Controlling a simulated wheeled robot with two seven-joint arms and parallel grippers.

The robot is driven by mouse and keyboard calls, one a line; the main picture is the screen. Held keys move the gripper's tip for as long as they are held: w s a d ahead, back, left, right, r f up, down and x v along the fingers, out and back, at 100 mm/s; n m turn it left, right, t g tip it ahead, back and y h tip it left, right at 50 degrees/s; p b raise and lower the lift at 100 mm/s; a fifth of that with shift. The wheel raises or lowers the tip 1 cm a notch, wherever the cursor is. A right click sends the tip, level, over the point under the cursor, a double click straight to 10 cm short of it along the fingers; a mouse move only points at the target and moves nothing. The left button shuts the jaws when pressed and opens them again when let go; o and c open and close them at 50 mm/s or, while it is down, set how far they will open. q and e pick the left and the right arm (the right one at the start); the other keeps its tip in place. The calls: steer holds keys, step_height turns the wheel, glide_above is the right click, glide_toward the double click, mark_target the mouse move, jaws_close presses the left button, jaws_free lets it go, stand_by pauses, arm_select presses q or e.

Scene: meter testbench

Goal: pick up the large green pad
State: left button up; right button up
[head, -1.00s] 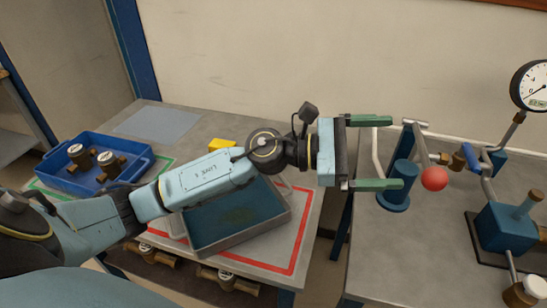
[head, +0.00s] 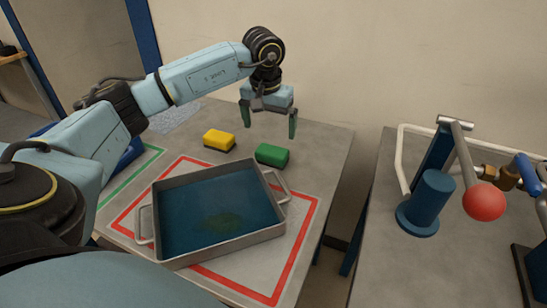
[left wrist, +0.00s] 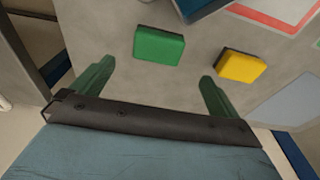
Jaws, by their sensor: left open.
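The green pad (head: 272,155) lies on the grey table behind the metal tray's far right corner. It also shows in the left wrist view (left wrist: 159,45), beyond and between my fingertips, apart from them. My left gripper (head: 268,125) points down above the table, a little behind the green pad. It is open and empty, and its green fingers also frame the lower part of the left wrist view (left wrist: 155,75). My right gripper is in neither view.
A yellow pad (head: 219,140) lies left of the green one. A metal tray with blue liquid (head: 212,253) stands inside a red outline. A second table with a blue cylinder (head: 430,200) and a red ball (head: 484,202) stands to the right, across a gap.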

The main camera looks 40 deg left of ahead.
mark_target(272, 150)
arm_select(q)
steer(key=f, duration=0.5)
steer(key=shift+w+f+b, duration=0.1)
steer(key=shift+w+b, duration=0.2)
steer(key=shift+b, duration=0.05)
steer(key=f, duration=0.3)
steer(key=f+b, duration=0.1)
steer(key=shift+w+f, duration=0.2)
steer(key=shift+w, duration=0.05)
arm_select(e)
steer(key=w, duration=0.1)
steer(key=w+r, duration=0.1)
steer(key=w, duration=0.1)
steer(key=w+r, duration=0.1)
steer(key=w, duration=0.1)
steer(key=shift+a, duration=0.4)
arm_select(q)
steer(key=c, duration=1)
steer(key=shift+r, duration=0.1)
